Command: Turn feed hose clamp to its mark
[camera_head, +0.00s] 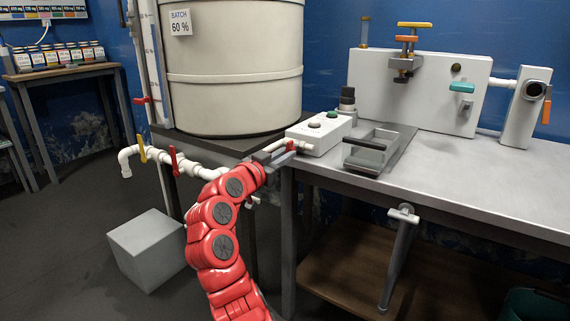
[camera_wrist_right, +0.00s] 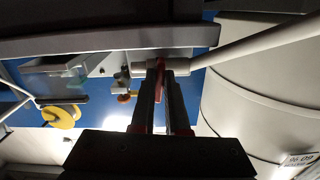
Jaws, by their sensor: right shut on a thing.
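My right gripper (camera_head: 280,150) reaches in at the end of my red arm, at the table's near left corner beside the tank. It is shut on a red lever (camera_head: 291,146), which I take to be the feed hose clamp. In the right wrist view the gripper (camera_wrist_right: 161,78) has its two dark fingers on either side of the red lever (camera_wrist_right: 160,92). The lever sits by a white pipe fitting (camera_wrist_right: 180,66). The fingers hide much of it, and I cannot make out a mark. My left gripper is not in view.
A large cream tank (camera_head: 235,95) stands behind my arm. A white box with buttons (camera_head: 318,132) and a grey tray (camera_head: 370,148) sit close right on the metal table (camera_head: 470,175). White piping with a yellow lever (camera_head: 141,148) and another red lever (camera_head: 174,160) runs left.

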